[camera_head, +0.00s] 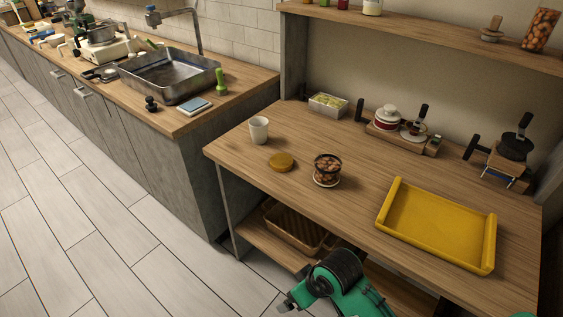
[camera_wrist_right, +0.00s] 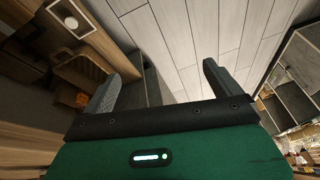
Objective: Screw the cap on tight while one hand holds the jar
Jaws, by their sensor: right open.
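A glass jar of brown nuts (camera_head: 327,167) stands upright on a small round white base on the wooden table. Its top shows a dark rim and no cap on it. A round golden-brown lid, which looks like the cap (camera_head: 281,162), lies flat on the table to the left of the jar, apart from it. My right gripper (camera_wrist_right: 160,88) is open and empty in the right wrist view, its two fingers wide apart over the floor. A green arm of mine shows at the bottom of the head view, below the table's front edge. My left gripper cannot be made out.
A white cup (camera_head: 259,130) stands behind the cap. A yellow tray (camera_head: 438,226) lies right of the jar. A basket (camera_head: 296,229) sits on the lower shelf and also shows in the right wrist view (camera_wrist_right: 82,72). Table space around the jar is clear.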

